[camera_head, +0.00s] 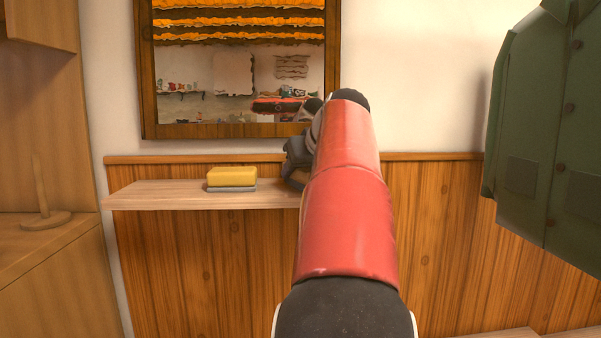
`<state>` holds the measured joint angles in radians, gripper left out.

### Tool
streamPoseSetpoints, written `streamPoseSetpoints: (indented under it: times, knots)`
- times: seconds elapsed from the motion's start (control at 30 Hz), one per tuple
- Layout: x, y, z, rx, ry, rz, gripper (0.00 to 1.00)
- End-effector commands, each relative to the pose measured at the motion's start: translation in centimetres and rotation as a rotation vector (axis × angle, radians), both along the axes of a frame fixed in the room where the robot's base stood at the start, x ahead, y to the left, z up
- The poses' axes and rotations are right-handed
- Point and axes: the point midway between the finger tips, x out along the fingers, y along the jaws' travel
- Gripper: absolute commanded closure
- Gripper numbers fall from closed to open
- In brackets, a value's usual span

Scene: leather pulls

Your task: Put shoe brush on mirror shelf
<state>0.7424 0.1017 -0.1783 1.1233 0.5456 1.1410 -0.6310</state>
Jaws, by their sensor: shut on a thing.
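The mirror shelf (150,195) is a pale wooden board on the panelled wall below the mirror (148,100). My gripper (294,172) is dark and mostly hidden behind my red arm, at the right part of the shelf. It is shut on a brown thing, the shoe brush (297,179), of which only a small part shows beside the arm. The brush is at or just above the shelf top; I cannot tell whether it touches.
A yellow block on a grey base (231,178) lies on the shelf left of my gripper, with a clear gap between. A wooden peg on a round base (44,217) stands on the cabinet at left. A green coat (545,140) hangs at right.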

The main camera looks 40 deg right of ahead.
Motion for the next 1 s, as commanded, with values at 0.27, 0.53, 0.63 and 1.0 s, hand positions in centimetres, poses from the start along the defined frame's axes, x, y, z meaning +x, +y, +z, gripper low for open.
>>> streamPoseSetpoints:
  times: [0.27, 0.53, 0.63, 1.0]
  knots:
    - [0.0, -0.1, -0.2, 0.003, 0.005, 0.000, 0.38]
    - [0.0, 0.0, -0.1, 0.003, 0.004, 0.000, 0.35]
    - [-0.3, 0.0, 0.1, 0.002, 0.003, -0.001, 0.35]
    - [-5.4, 1.6, 4.4, -0.001, 0.002, -0.002, 0.35]
